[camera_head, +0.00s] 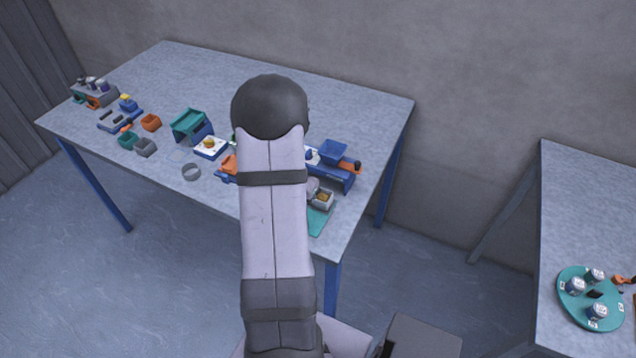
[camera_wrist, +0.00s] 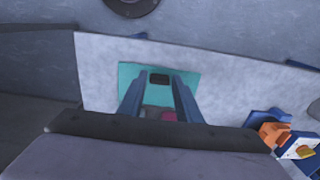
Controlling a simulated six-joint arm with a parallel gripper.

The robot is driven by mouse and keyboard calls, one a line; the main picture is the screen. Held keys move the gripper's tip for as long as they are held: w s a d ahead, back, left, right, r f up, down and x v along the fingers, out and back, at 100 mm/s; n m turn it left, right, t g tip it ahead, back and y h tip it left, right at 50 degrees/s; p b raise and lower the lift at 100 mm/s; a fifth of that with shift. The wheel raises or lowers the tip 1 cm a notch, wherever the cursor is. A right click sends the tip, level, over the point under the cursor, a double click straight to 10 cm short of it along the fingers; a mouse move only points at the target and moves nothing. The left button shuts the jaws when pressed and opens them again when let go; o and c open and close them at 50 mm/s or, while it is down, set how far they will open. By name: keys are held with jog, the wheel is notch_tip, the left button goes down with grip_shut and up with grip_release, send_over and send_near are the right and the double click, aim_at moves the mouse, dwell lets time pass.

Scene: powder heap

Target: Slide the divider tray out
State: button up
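I cannot pick out the divider tray with certainty. In the wrist view my gripper (camera_wrist: 158,82) shows as two blue fingers, apart, over a teal mat (camera_wrist: 190,82). A small dark rectangle (camera_wrist: 159,78) lies on the mat between the fingertips. A pinkish thing (camera_wrist: 168,115) shows lower down between the fingers, partly hidden; I cannot tell whether it is touched. In the head view my arm hides the gripper. The teal mat (camera_head: 318,222) shows there beside the arm, with small pale containers (camera_head: 322,199) just behind it.
A blue device with a blue hopper (camera_head: 333,151) stands right of my arm. A second table holds a teal round tray (camera_head: 575,312). The table's back is clear.

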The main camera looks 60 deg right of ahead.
jog(key=shift+r+p, duration=2.6)
jog(key=shift+r, duration=0.8)
jog(key=s+a+f+n+g+y, duration=0.15)
jog(key=s+a+n, duration=0.4)
jog(key=a, duration=0.65)
jog(key=w+a+r+n, duration=0.2)
jog(key=a+n, duration=0.2)
jog(key=a, duration=0.3)
jog(key=w+a+r+n+t+h+b, duration=0.1)
jog(key=w+a+r+n, duration=0.2)
jog(key=a, duration=0.5)
jog(key=w+a+r+n, duration=0.3)
jog(key=a+n, duration=0.2)
jog(key=a, duration=0.3)
jog(key=shift+r, duration=0.2)
